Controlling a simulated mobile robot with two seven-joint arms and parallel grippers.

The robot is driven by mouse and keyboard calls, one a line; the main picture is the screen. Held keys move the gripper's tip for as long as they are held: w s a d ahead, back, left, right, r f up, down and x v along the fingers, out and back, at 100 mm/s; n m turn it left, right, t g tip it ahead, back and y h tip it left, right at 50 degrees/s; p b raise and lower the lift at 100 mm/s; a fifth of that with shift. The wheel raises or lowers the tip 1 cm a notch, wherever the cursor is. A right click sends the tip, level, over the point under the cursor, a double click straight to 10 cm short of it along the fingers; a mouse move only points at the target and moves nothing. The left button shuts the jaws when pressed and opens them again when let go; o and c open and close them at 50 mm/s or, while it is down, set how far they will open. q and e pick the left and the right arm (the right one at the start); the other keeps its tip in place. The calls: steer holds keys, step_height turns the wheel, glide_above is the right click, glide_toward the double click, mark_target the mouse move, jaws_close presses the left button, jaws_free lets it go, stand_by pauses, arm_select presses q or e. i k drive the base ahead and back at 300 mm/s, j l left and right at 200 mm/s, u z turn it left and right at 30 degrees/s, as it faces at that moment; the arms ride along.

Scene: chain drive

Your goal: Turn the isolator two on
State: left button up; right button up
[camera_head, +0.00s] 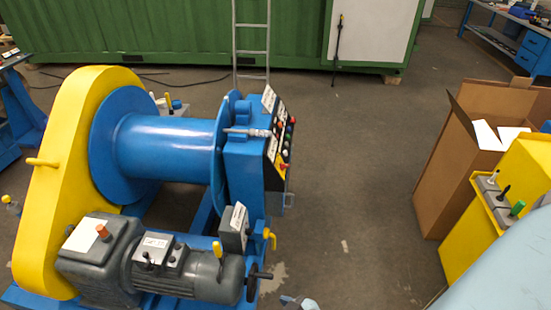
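A blue winch drum (165,150) with a yellow chain cover (60,190) fills the left half. At its right end a tilted control panel (278,145) carries red, green and white buttons and a red knob on a yellow plate (283,166). A grey box (233,228) with a white label stands lower down, with a yellow handle (269,238) at its right side. The labels are too small to read, so I cannot tell which part is isolator two or its state. Neither gripper is clearly in view.
A grey motor (190,272) lies in front of the drum. An open cardboard box (465,150) and a yellow cabinet with levers (500,205) stand at right. A green container (150,35) with a ladder (252,45) is behind. The floor between winch and box is clear.

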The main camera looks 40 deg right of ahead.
mark_target(282, 166)
steer(key=i+l+u, duration=0.15)
steer(key=l, duration=0.4)
steer(key=l+u, duration=0.1)
steer(key=l, duration=0.4)
steer(key=i+l, duration=0.1)
steer(key=l, duration=1.1)
steer(key=i+l, duration=0.15)
steer(key=l, duration=0.5)
steer(key=u, duration=0.05)
